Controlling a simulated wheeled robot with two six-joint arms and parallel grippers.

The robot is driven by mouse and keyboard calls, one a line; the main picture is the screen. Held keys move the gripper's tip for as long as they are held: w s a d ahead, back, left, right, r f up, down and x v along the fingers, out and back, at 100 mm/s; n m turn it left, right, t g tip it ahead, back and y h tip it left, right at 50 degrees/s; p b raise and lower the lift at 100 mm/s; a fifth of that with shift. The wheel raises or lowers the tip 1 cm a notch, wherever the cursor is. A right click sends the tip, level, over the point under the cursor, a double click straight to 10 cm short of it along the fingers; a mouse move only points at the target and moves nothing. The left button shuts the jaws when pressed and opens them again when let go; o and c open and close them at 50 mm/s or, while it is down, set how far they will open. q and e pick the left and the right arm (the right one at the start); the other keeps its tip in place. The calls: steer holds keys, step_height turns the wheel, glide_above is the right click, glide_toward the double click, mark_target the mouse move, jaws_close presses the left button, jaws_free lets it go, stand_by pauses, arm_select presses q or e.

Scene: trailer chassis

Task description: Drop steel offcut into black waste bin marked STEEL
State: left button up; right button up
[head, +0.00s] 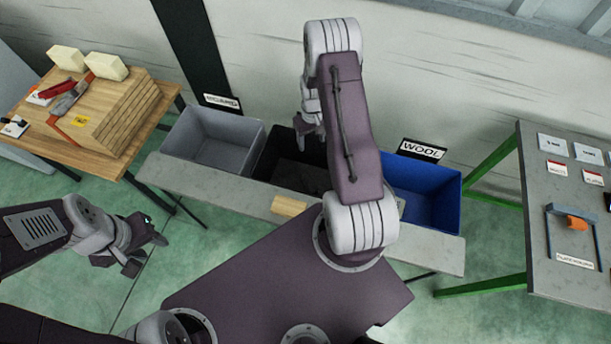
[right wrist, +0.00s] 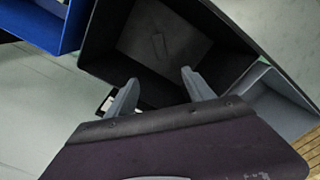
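The black bin (head: 268,168) stands between a grey bin and a blue bin; my right arm covers much of it and any sign behind it. It fills the upper middle of the right wrist view (right wrist: 95,50). My right gripper (right wrist: 160,90) is open over it, with nothing between its fingers; in the head view its fingers are mostly hidden. A lighter grey flat patch (right wrist: 165,38) with a thin mark shows inside the bin; I cannot tell whether it is the steel offcut or the floor. My left gripper (head: 146,252) is open and empty above the green floor.
A tan block (head: 289,206) lies on the grey bench (head: 225,198) in front. A wooden table (head: 40,135) with tools and a grey table (head: 560,220) flank it.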

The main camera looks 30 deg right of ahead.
step_height(320, 180, up, 9)
steer(key=b, duration=0.1)
stand_by(0.3)
stand_by(0.5)
